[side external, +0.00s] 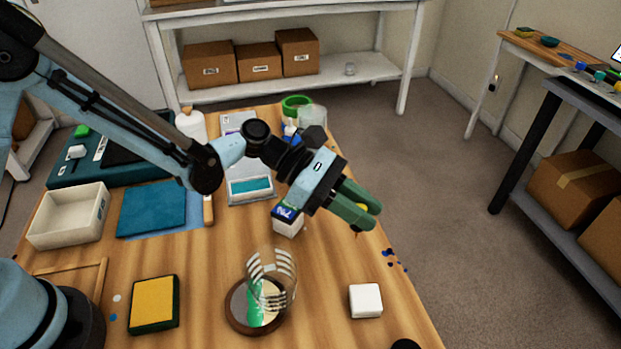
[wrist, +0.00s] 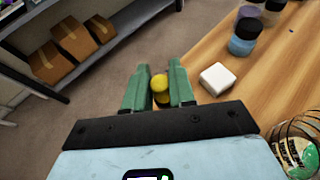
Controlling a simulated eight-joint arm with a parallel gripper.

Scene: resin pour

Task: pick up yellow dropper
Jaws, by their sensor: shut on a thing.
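My gripper (side external: 362,205) has green fingers and is shut on the yellow dropper (side external: 363,208). In the side external view only a small part of the dropper shows between the fingers, with a thin tip below them, above the table's right edge. In the wrist view my gripper (wrist: 159,85) has the rounded yellow top of the dropper (wrist: 159,82) between its two fingers. The rest of the dropper is hidden there.
A white block (side external: 365,300) stands near the table's right edge. A yellow-topped pad (side external: 154,303) and a white tray (side external: 70,215) lie to the left. Dark blue spots mark the right edge.

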